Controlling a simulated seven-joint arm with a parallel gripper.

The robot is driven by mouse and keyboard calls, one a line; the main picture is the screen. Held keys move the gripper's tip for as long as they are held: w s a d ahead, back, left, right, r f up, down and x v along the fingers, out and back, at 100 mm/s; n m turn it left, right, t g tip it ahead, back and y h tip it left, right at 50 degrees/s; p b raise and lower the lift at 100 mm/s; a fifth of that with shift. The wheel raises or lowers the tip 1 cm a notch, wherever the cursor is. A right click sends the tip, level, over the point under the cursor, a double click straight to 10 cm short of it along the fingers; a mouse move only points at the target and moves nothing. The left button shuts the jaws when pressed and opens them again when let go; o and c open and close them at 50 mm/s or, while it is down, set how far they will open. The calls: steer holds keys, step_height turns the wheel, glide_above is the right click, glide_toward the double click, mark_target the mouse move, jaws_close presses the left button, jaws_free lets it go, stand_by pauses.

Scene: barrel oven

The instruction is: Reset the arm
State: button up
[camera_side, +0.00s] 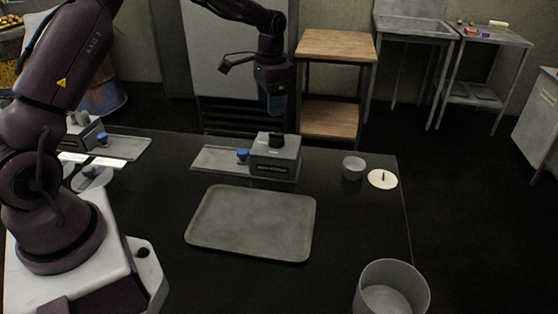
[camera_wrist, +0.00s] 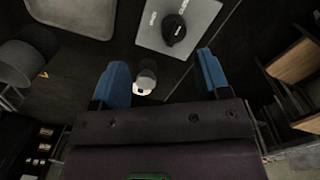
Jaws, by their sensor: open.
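My gripper (camera_side: 275,104) hangs at the upper middle of the side view, fingers pointing down, in the air beyond the dark table's back edge as seen there. It holds nothing. In the wrist view its two blue fingers (camera_wrist: 163,76) stand wide apart, with open space between them. The upper arm reaches in from the left and passes out of the top of the side view. Below the gripper in the picture is a grey box device (camera_side: 284,163) with a black knob; it also shows in the wrist view (camera_wrist: 200,22).
A grey tray (camera_side: 252,222) lies mid-table. A small cup (camera_side: 353,168) and a white round lid (camera_side: 382,179) sit at right. A large grey pot (camera_side: 372,285) stands at front right. A wooden-topped shelf (camera_side: 337,45) stands behind the table. The space around the gripper looks clear.

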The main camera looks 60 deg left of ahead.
steer(key=s+d+r+n+t, duration=0.1)
steer(key=s+d+r, duration=0.3)
steer(key=s, duration=0.5)
steer(key=s+d+r+n+t, duration=0.1)
steer(key=s+d+r+t, duration=0.2)
steer(key=s, duration=0.6)
steer(key=s+d+r+t, duration=0.2)
steer(key=s+d+r, duration=0.4)
steer(key=s+r, duration=0.2)
steer(key=shift+s+d+r+n, duration=0.15)
steer(key=shift+s+r+n, duration=0.2)
steer(key=shift+s+n, duration=0.05)
